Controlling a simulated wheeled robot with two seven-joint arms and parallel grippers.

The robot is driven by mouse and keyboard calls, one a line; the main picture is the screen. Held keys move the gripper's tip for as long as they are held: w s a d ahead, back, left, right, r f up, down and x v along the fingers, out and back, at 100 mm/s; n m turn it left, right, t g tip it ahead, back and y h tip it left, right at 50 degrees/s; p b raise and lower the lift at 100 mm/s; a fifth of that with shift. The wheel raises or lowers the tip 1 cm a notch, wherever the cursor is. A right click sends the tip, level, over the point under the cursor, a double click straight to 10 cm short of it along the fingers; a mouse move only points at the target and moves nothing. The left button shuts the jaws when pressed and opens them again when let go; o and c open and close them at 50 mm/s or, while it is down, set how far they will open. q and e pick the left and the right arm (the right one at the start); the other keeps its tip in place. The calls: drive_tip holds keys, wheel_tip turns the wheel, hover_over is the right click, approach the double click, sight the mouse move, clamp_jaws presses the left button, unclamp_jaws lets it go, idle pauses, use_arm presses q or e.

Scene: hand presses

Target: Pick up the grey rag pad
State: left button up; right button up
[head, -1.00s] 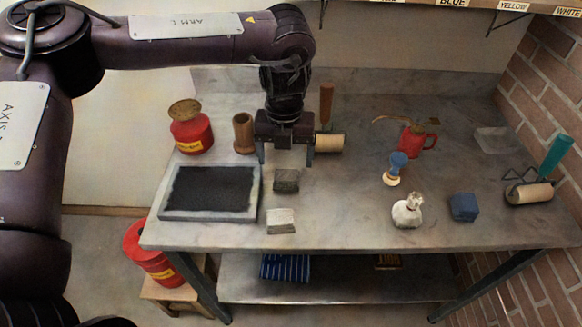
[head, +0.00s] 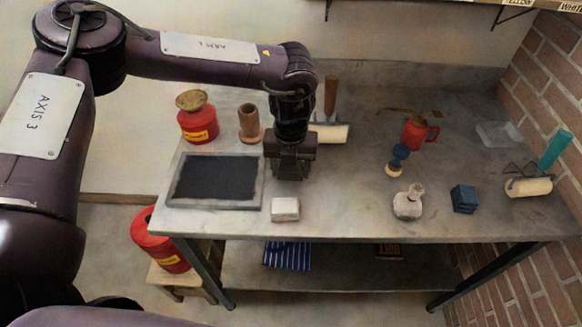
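My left gripper (head: 289,174) points down at the tabletop, right of the dark inking slab (head: 215,181). It covers the spot where the dark grey rag pad lay in the earlier picture. The pad is hidden by the gripper, and I cannot tell whether the fingers are open or shut on it. A pale block (head: 285,209) lies on the bench just in front of the gripper. My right gripper is not in view.
A red can (head: 198,124) and a wooden cup (head: 250,124) stand behind the slab. A roller (head: 331,131) lies close behind the gripper. A red oiler (head: 415,136), a blue-topped brush (head: 396,161), a white bottle (head: 407,205) and a blue block (head: 464,199) stand to the right.

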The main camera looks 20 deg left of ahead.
use_arm(q)
drive_tip(key=c, duration=0.4)
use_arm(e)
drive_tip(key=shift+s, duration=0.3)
use_arm(q)
drive_tip(key=shift+r, duration=0.1)
